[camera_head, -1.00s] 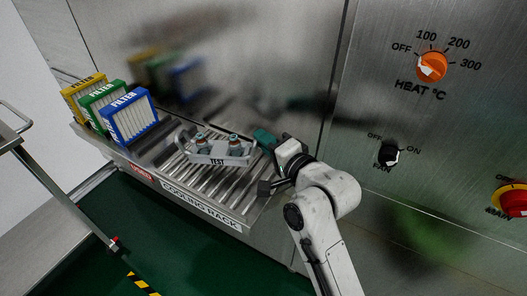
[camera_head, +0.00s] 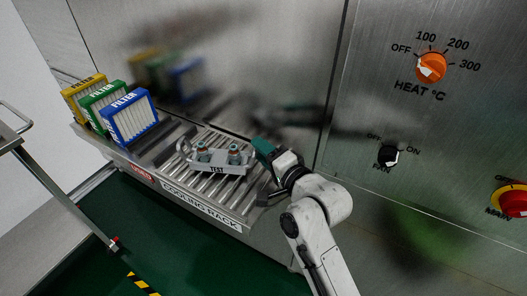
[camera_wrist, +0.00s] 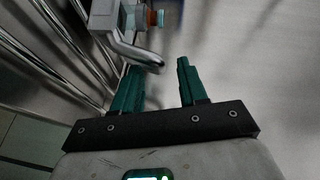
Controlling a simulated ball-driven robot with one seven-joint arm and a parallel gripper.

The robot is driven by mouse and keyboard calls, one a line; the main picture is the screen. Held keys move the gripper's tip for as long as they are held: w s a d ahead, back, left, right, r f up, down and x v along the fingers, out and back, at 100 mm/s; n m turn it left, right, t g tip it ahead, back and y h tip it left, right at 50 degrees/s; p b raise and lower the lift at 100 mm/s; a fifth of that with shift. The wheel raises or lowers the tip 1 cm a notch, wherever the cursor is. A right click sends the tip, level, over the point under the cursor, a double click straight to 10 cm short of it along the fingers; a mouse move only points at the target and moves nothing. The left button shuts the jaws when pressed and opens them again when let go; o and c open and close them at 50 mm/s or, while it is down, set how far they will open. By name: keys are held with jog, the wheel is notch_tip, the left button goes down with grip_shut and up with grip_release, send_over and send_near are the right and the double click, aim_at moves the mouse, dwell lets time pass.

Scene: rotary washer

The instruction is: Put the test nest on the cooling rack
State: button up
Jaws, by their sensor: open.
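The test nest (camera_head: 217,168), a grey tray labelled TEST with a handle at each end and two small capped items in it, rests on the bars of the cooling rack (camera_head: 190,192). In the wrist view the nest's end handle (camera_wrist: 138,50) shows just ahead of the fingertips. My gripper (camera_head: 258,145) is at the nest's right end, beside that handle. In the wrist view the two green fingers of my gripper (camera_wrist: 158,68) are spread apart with nothing clamped between them. The handle's tip lies close to the left finger; I cannot tell whether they touch.
Yellow (camera_head: 83,94), green (camera_head: 104,101) and blue (camera_head: 131,116) filters stand to the left of the rack, near the USED label. A steel wall rises close behind. The heat knob (camera_head: 431,67) and fan knob (camera_head: 388,156) are on the right panel.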

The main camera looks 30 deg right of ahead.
jog(key=shift+s, duration=0.1)
jog(key=b+v, duration=0.1)
jog(key=v, duration=1)
jog(key=shift+s+r, duration=0.15)
jog(key=shift+s, duration=0.2)
jog(key=s+d+f+n+g+h, duration=0.1)
jog(key=s+f+n+g, duration=0.25)
jog(key=f, duration=0.35)
jog(key=s+d+f+n+g+h, duration=0.1)
jog(key=s+f+n+g, duration=0.3)
jog(key=f, duration=0.4)
jog(key=s+f+n+g, duration=0.3)
jog(key=s+g, duration=0.1)
jog(key=s, duration=0.4)
jog(key=s+d+f+n+g+h, duration=0.1)
jog(key=s+f+n+g, duration=0.2)
jog(key=s, duration=0.5)
jog(key=shift+s+f+g, duration=0.25)
jog(key=shift+f+g, duration=0.3)
jog(key=shift+f, duration=0.1)
jog(key=shift+d, duration=0.1)
